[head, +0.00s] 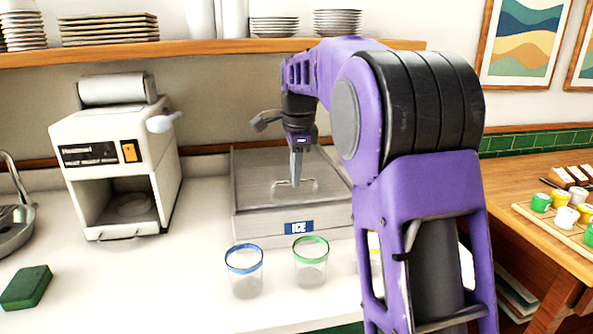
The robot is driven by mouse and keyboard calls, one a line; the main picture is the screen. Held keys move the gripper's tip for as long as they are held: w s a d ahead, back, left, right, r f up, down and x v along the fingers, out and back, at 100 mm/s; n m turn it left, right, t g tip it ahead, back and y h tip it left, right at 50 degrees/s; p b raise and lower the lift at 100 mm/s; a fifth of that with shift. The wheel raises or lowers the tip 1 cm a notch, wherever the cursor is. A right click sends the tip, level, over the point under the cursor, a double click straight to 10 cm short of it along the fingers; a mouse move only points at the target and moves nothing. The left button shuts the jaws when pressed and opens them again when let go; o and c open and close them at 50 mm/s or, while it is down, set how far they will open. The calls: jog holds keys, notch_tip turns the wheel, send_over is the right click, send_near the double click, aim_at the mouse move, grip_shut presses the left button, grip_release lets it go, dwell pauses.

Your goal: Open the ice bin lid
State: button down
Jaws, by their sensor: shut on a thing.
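The ice bin (252,226) is a grey metal box with a blue "ICE" label on its front, standing on the white counter in the middle of the head view. Its flat lid (258,172) appears to lie level on top, with a pale bar handle (313,186) on it. My gripper (296,184) points down over the lid and is shut on the handle, near its middle. My purple arm hides the right part of the bin.
Two clear glasses, one blue-rimmed (246,272) and one green-rimmed (311,264), stand close in front of the bin. A cream machine (110,165) stands to the left. A wooden shelf (225,47) with plates runs above. A green sponge (26,288) lies front left.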

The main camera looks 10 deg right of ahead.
jog(key=p, duration=0.8)
send_over(285, 170)
jog(key=s, duration=0.3)
jog(key=shift+w, duration=1.4)
jog(key=c, duration=0.9)
grip_release()
jog(key=shift+s+r, duration=0.25)
jog(key=shift+r, duration=1)
jog(key=shift+s+r, duration=0.25)
jog(key=shift+r, duration=1)
jog(key=shift+s+r, duration=0.25)
jog(key=shift+r, duration=1)
